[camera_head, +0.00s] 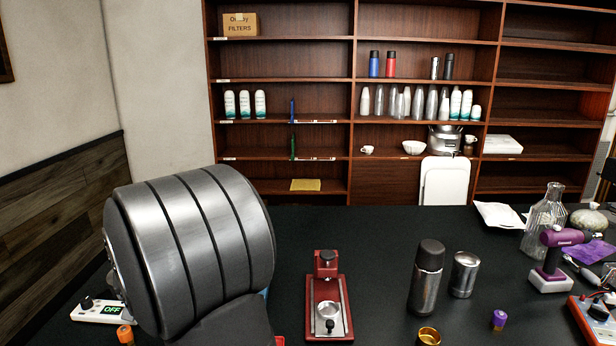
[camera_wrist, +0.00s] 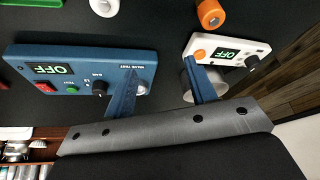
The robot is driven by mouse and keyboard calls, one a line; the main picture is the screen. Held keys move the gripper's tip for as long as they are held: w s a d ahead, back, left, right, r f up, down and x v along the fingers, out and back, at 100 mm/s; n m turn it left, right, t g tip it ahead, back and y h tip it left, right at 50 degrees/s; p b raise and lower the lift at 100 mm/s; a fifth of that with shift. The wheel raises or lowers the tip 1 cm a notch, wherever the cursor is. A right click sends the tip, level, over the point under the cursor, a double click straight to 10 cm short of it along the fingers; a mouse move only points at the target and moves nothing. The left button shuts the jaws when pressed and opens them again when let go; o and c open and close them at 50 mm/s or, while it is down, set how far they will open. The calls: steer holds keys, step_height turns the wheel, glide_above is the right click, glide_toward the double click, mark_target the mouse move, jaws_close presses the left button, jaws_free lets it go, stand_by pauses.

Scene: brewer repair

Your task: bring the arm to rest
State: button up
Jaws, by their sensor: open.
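My gripper (camera_wrist: 162,75) shows in the wrist view with its two blue fingers spread apart and nothing held between them. The fingers point over the dark table top. The left finger overlaps the edge of a blue control box (camera_wrist: 85,68) with an OFF display; the right finger overlaps a white control box (camera_wrist: 232,50), also reading OFF. A metal cylindrical part (camera_wrist: 186,86) is partly hidden behind the right finger. Contact with any of these cannot be told. In the head view my large grey arm link fills the lower left and my gripper is hidden.
In the head view, a red stand (camera_head: 328,300), a black-capped flask (camera_head: 427,277), a metal cup (camera_head: 464,274) and a glass bottle (camera_head: 544,220) stand on the table. An orange cylinder (camera_head: 125,334) sits near the white box. Shelves (camera_head: 280,60) line the back. The table's back middle is clear.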

steer(key=w+d+r, duration=0.2)
steer(key=d+r, duration=0.3)
steer(key=r, duration=0.2)
steer(key=w+d+m+h, duration=0.1)
steer(key=w+d+m, duration=0.1)
steer(key=d, duration=0.9)
steer(key=w+d+m+h, duration=0.1)
steer(key=w+d+m, duration=0.2)
steer(key=d, duration=0.9)
steer(key=w+d+m+h, duration=0.1)
steer(key=w+d, duration=0.3)
steer(key=d, duration=0.7)
steer(key=shift+w+d+m, duration=0.2)
steer(key=shift+w+m, duration=0.15)
steer(key=shift+m, duration=0.55)
